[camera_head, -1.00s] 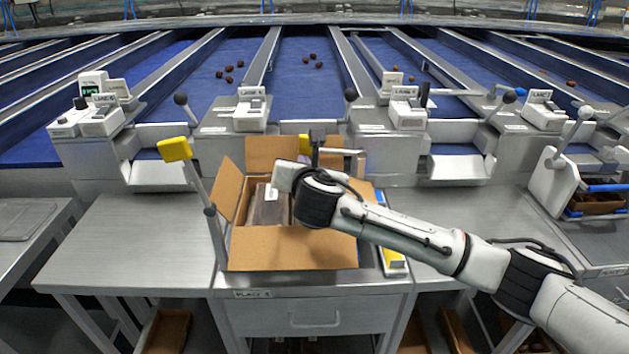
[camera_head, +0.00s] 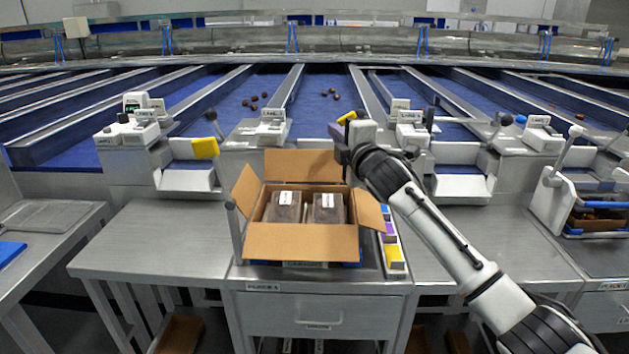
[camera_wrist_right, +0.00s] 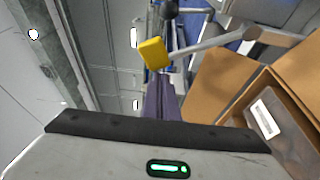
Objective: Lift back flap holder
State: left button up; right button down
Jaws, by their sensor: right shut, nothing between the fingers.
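An open cardboard box (camera_head: 301,241) stands on the steel table, with its back flap (camera_head: 302,164) upright and the other flaps spread outward. A yellow-tipped holder (camera_head: 346,118) is behind the box to the right, close to my right gripper (camera_head: 337,132). In the right wrist view its yellow tip (camera_wrist_right: 153,53) sits on a grey rod, just beyond my purple fingers (camera_wrist_right: 160,98). The fingers are shut and empty; whether they touch the holder I cannot tell. A second yellow tip (camera_head: 205,148) is at the left. My left gripper is out of view.
Dark packs with white labels (camera_head: 286,205) lie in the box. A strip with blue, purple and yellow blocks (camera_head: 394,254) lies right of it. Steel lane units (camera_head: 270,127) stand behind. The table is clear at left (camera_head: 150,235).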

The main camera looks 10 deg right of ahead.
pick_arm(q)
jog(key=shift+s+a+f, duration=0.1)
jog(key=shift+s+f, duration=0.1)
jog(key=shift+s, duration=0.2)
pick_arm(e)
jog(key=s+d+r+m+t, duration=0.1)
jog(key=d+r+m+t, duration=0.1)
jog(key=d+m, duration=0.5)
jog(key=shift+s+d+r+h, duration=0.35)
jog(key=shift+s+d+h, duration=0.05)
jog(key=shift+d, duration=0.55)
